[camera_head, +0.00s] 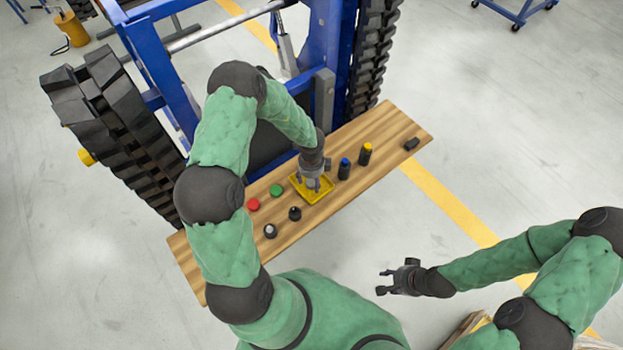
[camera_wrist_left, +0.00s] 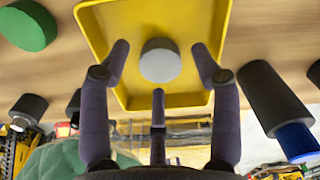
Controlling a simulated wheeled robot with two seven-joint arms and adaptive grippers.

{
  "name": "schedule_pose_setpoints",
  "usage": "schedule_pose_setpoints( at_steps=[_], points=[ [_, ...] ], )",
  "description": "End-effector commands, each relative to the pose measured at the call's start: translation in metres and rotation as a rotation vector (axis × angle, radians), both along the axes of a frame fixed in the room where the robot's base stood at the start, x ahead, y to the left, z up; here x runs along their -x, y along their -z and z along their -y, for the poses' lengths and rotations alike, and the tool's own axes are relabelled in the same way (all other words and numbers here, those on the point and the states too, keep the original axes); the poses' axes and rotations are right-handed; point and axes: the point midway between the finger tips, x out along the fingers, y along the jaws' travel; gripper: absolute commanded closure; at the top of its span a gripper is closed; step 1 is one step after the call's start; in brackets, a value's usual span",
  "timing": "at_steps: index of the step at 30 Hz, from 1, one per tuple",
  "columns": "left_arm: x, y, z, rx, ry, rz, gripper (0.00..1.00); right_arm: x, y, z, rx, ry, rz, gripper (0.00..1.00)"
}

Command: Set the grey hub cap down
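The grey hub cap (camera_wrist_left: 160,60) lies in the yellow tray (camera_wrist_left: 90,25), on its floor as far as the left wrist view shows. My left gripper (camera_head: 314,184) is over the tray (camera_head: 322,201) in the head view. In the left wrist view its fingers stand spread around the cap, with visible gaps between fingertips and cap, so it is open and holds nothing. In the head view the cap is hidden by the gripper. My right gripper (camera_head: 384,281) is open and empty, out over the floor, right of the bench.
The tray stands on a wooden bench (camera_head: 400,124). Left are a red disc (camera_head: 253,204), a green disc (camera_head: 276,190) and two dark knobs (camera_head: 295,213). Right are blue-banded (camera_head: 344,169) and yellow-topped (camera_head: 365,154) cylinders and a black block (camera_head: 411,144). A tracked carrier (camera_head: 110,120) stands behind.

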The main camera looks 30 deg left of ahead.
Motion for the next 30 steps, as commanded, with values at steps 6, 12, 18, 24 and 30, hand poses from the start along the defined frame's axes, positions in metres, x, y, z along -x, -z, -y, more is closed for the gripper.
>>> schedule_pose_setpoints(
  at_steps=[6,12,18,24,30],
  points=[
    [0.000,-0.005,0.000,0.000,-0.001,0.001,0.37,0.000,-0.002,0.000,0.000,0.000,0.000,0.60],
    [-0.001,-0.035,0.000,-0.001,-0.001,0.003,0.37,0.000,-0.010,0.000,0.000,0.000,0.000,0.60],
    [-0.001,-0.076,0.000,-0.001,0.000,0.003,0.37,0.000,-0.020,0.000,0.000,0.000,0.000,0.60],
    [0.000,-0.106,0.000,0.000,0.000,0.001,0.37,0.000,-0.026,0.000,0.000,0.000,0.000,0.60],
    [0.001,-0.119,0.000,-0.002,0.011,-0.001,0.37,0.000,-0.028,0.000,0.000,0.000,0.000,0.60]
  ],
)
